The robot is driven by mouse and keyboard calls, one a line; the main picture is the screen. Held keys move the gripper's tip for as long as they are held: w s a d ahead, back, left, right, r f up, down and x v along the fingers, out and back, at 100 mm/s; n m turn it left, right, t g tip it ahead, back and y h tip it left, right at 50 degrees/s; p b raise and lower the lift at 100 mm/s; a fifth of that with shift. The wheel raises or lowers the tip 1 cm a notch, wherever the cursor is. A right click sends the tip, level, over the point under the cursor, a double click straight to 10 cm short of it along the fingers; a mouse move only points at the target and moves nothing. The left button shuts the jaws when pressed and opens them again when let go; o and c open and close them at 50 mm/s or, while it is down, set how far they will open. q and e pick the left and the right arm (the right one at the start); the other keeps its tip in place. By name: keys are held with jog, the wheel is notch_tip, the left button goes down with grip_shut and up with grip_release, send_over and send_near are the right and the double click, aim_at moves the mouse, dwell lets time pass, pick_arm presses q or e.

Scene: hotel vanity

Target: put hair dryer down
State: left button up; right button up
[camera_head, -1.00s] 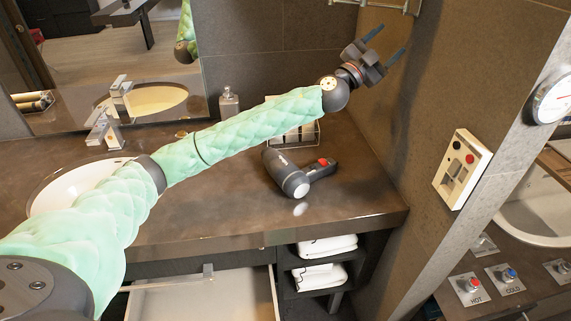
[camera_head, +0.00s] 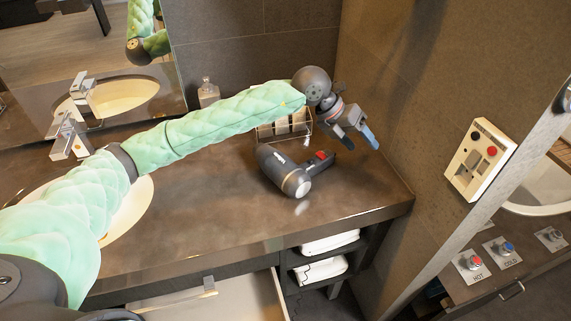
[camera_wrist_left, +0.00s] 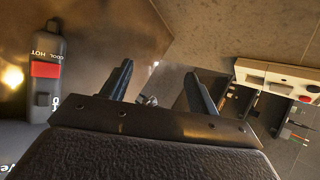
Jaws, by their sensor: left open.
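The dark grey hair dryer (camera_head: 284,178) lies on its side on the brown vanity counter (camera_head: 220,205), its round end toward the front and its handle with a red switch pointing right. In the left wrist view its handle (camera_wrist_left: 46,75), with the red switch and "COOL HOT" lettering, shows at the left edge. My left gripper (camera_head: 361,142) is open and empty, just to the right of the handle and apart from it. Its two fingers (camera_wrist_left: 157,85) have nothing between them in the wrist view. My right gripper is not in view.
A wire rack (camera_head: 284,126) with compartments stands behind the dryer near the wall. A glass bottle (camera_head: 208,93) and a sink with a faucet (camera_head: 70,137) are to the left. An open drawer (camera_head: 220,302) and folded towels (camera_head: 322,268) are below. A switch panel (camera_head: 480,160) is at right.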

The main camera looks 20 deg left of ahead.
pick_arm(q)
jog(key=a+f+m+y, duration=0.1)
jog(key=a+f+y, duration=0.35)
jog(key=a, duration=0.35)
jog(key=m+g+y, duration=0.1)
jog(key=y, duration=0.3)
send_over(304, 166)
jog(key=shift+f, duration=0.1)
jog(key=shift+f+m+p, duration=0.3)
jog(key=shift+f+p, duration=0.25)
jog(key=shift+f, duration=0.8)
notch_tip(304, 166, down, 5)
jog(key=p, duration=0.2)
jog(key=shift+p, duration=0.35)
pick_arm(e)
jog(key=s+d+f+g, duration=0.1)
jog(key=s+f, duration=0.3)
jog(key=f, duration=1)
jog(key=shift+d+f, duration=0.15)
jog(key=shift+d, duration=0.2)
pick_arm(q)
jog(key=shift+s, duration=0.1)
grip_shut()
